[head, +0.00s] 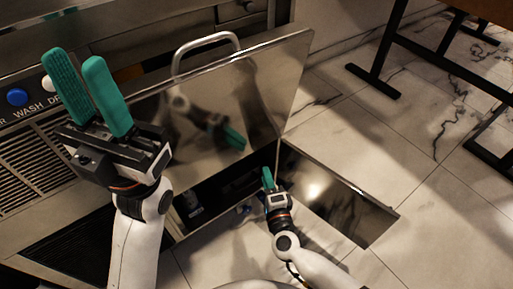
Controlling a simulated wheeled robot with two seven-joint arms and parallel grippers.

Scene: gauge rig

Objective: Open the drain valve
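My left gripper (77,60) is raised at the left in front of the machine's panel. Its two teal fingers stand apart with nothing between them. My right gripper (268,178) is low near the centre, pointing into the dark opening (225,188) below the steel door (245,95). Its teal fingers overlap in this view, so I cannot tell whether they are apart or hold anything. A small blue part (243,209) shows just left of the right gripper, partly hidden; I cannot tell whether it belongs to the drain valve. No drain valve is clearly visible.
The steel door has a bar handle (205,42) and mirrors an arm. The machine's panel carries a blue button (17,97) and vent grilles (30,165). Dark-legged furniture (430,45) stands on the marble floor.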

